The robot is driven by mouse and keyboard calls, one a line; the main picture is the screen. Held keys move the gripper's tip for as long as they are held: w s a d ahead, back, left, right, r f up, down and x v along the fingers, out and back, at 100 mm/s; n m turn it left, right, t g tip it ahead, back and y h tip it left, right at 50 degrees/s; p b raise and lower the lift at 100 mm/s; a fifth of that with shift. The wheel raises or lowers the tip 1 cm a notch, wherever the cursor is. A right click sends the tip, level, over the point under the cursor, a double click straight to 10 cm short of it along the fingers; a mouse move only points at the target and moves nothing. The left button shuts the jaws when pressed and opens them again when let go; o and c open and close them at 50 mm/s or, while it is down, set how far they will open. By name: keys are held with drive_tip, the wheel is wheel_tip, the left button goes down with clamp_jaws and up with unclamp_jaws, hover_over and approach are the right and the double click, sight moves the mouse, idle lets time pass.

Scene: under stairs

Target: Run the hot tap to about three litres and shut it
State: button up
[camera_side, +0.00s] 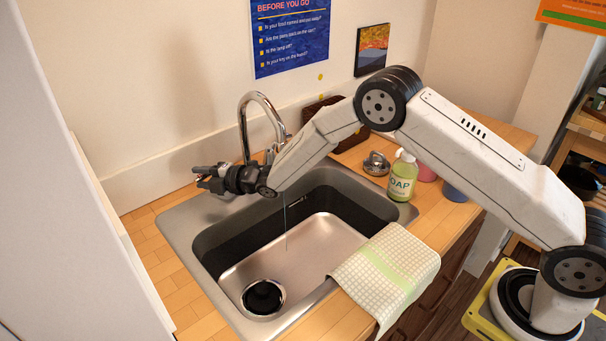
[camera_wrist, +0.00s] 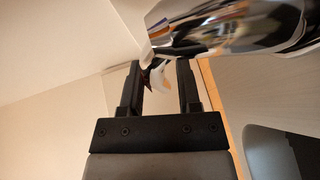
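The chrome gooseneck tap (camera_side: 260,99) stands behind the sink (camera_side: 180,236). It also fills the upper right of the wrist view (camera_wrist: 235,28). A thin stream of water (camera_side: 286,225) falls from it into the steel basin, and the round dark drain (camera_side: 263,298) shows. My gripper (camera_side: 199,176) is left of the tap, above the sink's back left corner, with its fingers pointing left. In the wrist view, my gripper (camera_wrist: 160,78) is open; a small white and dark-red piece (camera_wrist: 159,72) shows between or just beyond the fingertips. I cannot tell whether it is the hot handle or touches them.
A green soap bottle (camera_side: 402,180), a chrome piece (camera_side: 376,163) and a blue cup (camera_side: 455,192) stand right of the sink. A checked cloth (camera_side: 388,268) hangs over the front right edge. My arm spans the sink's right side. A wall rises close behind the tap.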

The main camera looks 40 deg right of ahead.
drive_tip(key=shift+o, duration=0.4)
drive_tip(key=shift+s+d, duration=0.1)
drive_tip(key=shift+v, duration=3.8)
